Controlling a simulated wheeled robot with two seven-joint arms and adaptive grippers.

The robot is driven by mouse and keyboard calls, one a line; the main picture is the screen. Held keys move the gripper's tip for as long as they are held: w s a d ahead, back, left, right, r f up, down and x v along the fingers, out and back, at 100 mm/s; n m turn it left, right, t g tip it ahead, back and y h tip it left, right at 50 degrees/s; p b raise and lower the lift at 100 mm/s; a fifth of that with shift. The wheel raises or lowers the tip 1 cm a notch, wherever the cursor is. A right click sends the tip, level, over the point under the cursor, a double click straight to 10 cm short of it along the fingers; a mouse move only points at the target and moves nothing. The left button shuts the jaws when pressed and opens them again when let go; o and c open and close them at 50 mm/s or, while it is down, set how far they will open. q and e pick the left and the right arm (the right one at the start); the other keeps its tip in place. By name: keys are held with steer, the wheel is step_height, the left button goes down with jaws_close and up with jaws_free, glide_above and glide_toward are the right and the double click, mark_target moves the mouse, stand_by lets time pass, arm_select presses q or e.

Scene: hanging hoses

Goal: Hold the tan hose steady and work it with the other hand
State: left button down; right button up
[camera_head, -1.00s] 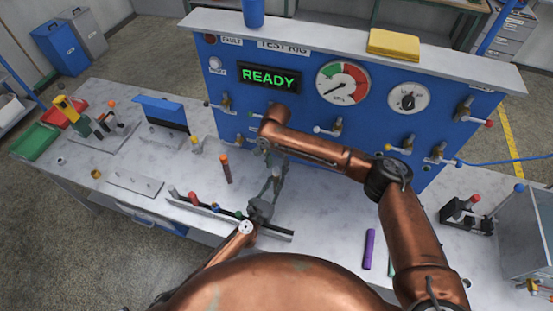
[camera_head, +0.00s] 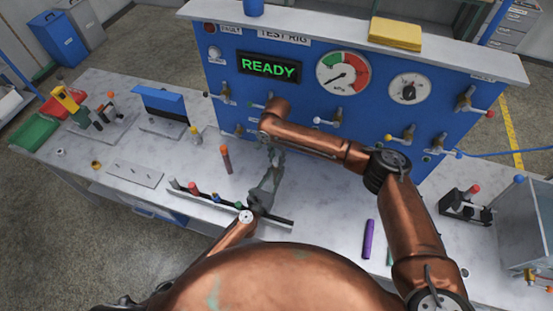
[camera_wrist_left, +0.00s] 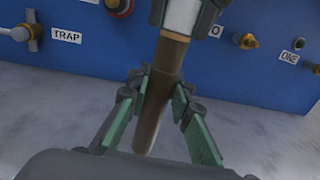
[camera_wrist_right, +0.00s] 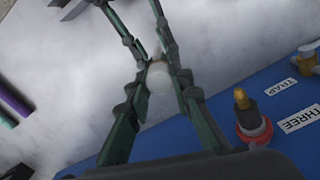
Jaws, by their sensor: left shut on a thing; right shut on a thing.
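The tan hose (camera_wrist_left: 160,95) shows as a brown tube with a white upper part (camera_wrist_left: 183,15) in the left wrist view. It hangs slightly tilted in front of the blue panel, its lower end free above the bench. My left gripper (camera_wrist_left: 163,88) is shut on the brown part. My right gripper (camera_head: 271,143) comes from above and is shut on the white part, whose rounded end (camera_wrist_right: 158,78) shows in the right wrist view. In the head view my left gripper (camera_head: 267,182) is just below the right one, and both hide most of the hose.
The blue test rig panel (camera_head: 310,110) with valves and fittings stands close behind. A rack (camera_head: 270,220) with several coloured pieces lies in front, and an orange-topped rod (camera_head: 226,160) stands to the left. A purple tube (camera_head: 369,239) lies on the bench (camera_head: 325,205) at right.

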mark_target(277, 159)
jaws_close()
steer(key=shift+r, duration=0.8)
stand_by(0.5)
steer(key=shift+r, duration=2.1)
steer(key=shift+r, duration=0.1)
steer(key=shift+r, duration=1.4)
arm_select(q)
steer(key=c, duration=1.7)
jaws_free()
steer(key=shift+o, duration=0.2)
